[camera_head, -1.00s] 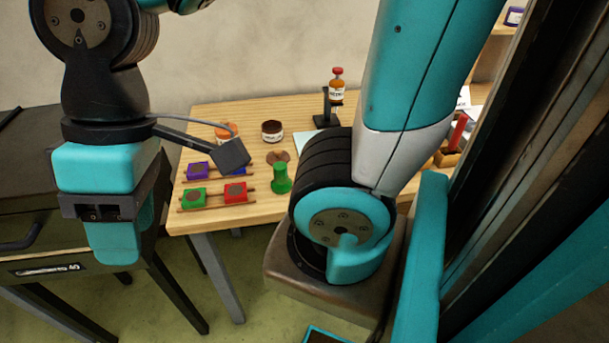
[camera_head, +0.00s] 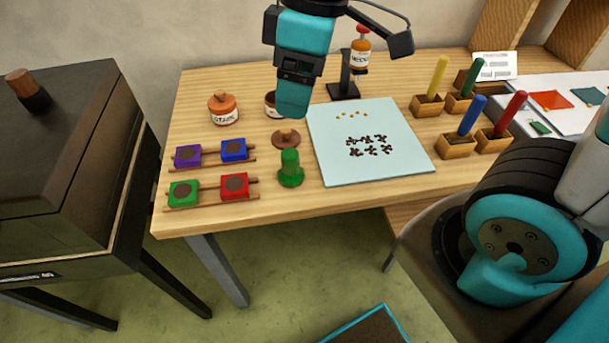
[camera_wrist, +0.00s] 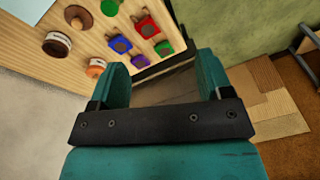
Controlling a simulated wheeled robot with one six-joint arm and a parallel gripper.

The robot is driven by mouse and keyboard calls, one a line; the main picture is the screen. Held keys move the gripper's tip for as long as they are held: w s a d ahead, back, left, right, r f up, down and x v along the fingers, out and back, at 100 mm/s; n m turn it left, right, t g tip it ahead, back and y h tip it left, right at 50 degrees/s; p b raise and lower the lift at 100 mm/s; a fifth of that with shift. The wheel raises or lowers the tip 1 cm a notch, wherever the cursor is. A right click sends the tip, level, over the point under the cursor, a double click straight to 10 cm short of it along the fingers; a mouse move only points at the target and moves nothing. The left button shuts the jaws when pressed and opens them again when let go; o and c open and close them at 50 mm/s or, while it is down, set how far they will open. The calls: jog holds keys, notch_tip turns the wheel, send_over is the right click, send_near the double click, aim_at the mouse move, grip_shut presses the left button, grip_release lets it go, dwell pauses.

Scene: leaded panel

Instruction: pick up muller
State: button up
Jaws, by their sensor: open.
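The green muller (camera_head: 290,170), an upright knobbed piece with a wide round foot, stands on the wooden table (camera_head: 238,208) left of the pale glass slab. In the wrist view the green muller (camera_wrist: 109,7) is partly cut off by the top edge. My gripper (camera_head: 294,98) is above the back of the table, behind and well above the muller, not touching it. In the wrist view my gripper (camera_wrist: 163,72) has its two teal fingers apart with nothing between them.
A brown knobbed disc (camera_head: 286,139) sits just behind the muller. Purple, blue, green and red blocks on rails (camera_head: 210,192) lie left. The slab (camera_head: 372,180) bears dark pieces. A jar (camera_head: 223,110) and bottle stand (camera_head: 343,90) are behind; peg holders (camera_head: 456,146) are right.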

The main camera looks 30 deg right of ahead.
aim_at(290, 153)
jog(key=w+d+f+n+h+b, duration=0.2)
jog(key=w+d+f+n+b, duration=0.15)
jog(key=w+f, duration=0.5)
jog(key=f, duration=0.7)
jog(key=w+a+f, duration=0.1)
jog(key=f, duration=0.2)
jog(key=shift+f, duration=0.2)
jog(key=shift+a+f+p, duration=0.1)
jog(key=shift+f+p, duration=0.2)
jog(key=shift+f, duration=2.6)
grip_shut()
